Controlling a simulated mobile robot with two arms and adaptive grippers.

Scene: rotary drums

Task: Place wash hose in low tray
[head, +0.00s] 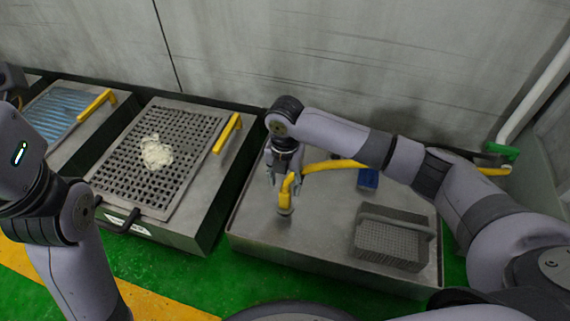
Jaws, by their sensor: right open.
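The yellow wash hose (334,165) runs from the right side, behind my right arm, to a bent yellow nozzle end over the low metal tray (260,238). The nozzle's tip points down at the left part of the tray; I cannot tell whether it touches the tray floor. My right gripper (283,180) is open, pointing down, with its fingers right at the nozzle's upper part. The nozzle partly covers the fingers, so contact is unclear. My left arm stands at the left edge, and its gripper is not visible.
A grey mesh basket with a handle (391,241) sits in the tray's right part. A blue item (368,178) lies at the tray's back. Left of the tray is a perforated drum panel (185,135) with a pale clump (155,152) and yellow handle (228,132).

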